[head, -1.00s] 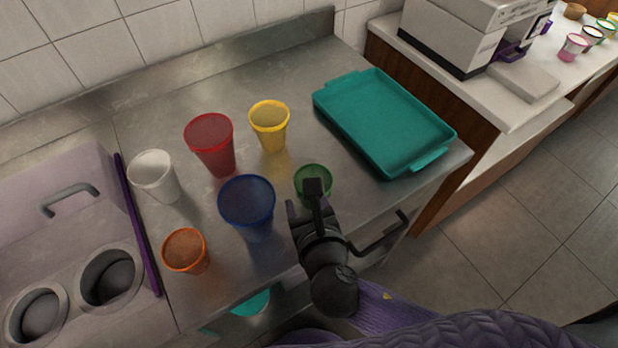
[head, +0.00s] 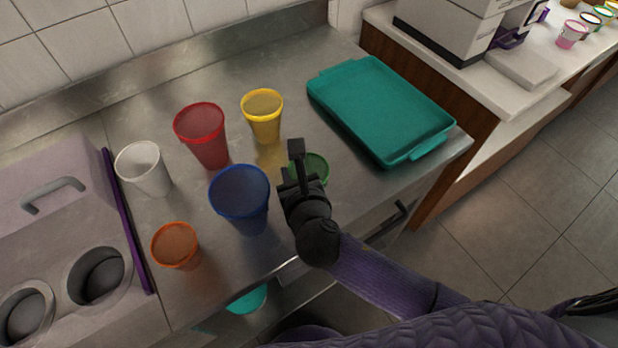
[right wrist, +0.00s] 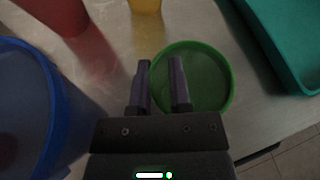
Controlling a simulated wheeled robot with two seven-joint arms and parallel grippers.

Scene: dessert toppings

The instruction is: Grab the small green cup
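The small green cup (head: 318,168) stands upright on the steel counter, partly hidden in the head view behind my right gripper (head: 292,160). In the right wrist view the green cup (right wrist: 208,80) shows its round open top. The two fingers of the right gripper (right wrist: 161,85) are apart, with a gap between them. The left finger appears just outside the cup's left rim and the right finger overlaps its opening. I cannot tell whether they touch the cup. My left gripper is not in view.
A blue cup (head: 240,198) stands close on the left, with orange (head: 175,246), white (head: 145,169), red (head: 202,135) and yellow (head: 262,115) cups around it. A teal tray (head: 380,110) lies to the right. The counter's front edge is close by.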

